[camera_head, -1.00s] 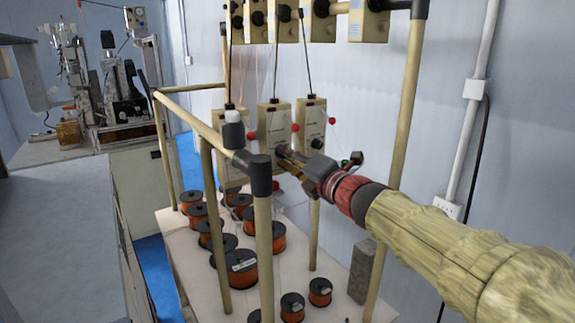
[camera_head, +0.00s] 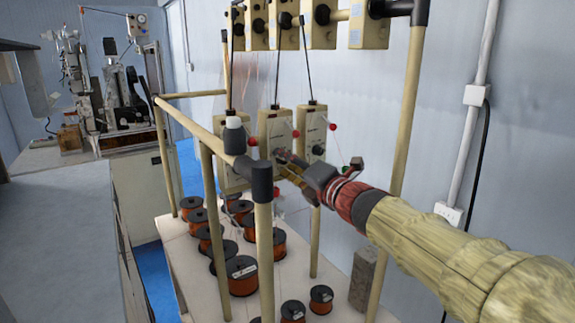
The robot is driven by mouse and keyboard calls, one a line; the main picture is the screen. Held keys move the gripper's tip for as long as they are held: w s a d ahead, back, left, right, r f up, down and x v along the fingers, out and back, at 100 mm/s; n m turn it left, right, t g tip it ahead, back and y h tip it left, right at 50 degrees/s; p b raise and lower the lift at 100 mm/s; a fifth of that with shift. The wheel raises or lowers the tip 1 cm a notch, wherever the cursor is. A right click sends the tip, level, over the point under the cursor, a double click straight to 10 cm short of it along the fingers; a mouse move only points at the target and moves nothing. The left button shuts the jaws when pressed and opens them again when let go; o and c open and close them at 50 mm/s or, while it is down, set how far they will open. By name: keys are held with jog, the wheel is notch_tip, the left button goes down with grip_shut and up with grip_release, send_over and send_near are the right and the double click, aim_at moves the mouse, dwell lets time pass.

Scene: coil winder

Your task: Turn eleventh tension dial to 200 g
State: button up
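Three cream tension units hang in a lower row on the rack: a left one (camera_head: 232,168), a middle one (camera_head: 275,128) and a right one (camera_head: 312,132). Each is a tall box, and red knobs or balls show beside them. My gripper (camera_head: 284,160) is at the lower face of the middle unit, where its dial would be. The fingertips are small and overlap the unit, so the dial is hidden and I cannot tell whether they touch it. A dark dial (camera_head: 318,150) shows on the right unit. Dial markings are too small to read.
An upper row of cream units (camera_head: 321,25) hangs above. Copper wire spools (camera_head: 242,275) stand on the white base. A grey block (camera_head: 363,280) stands at right.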

jog(key=v, duration=1.2)
jog(key=shift+d+r, duration=0.1)
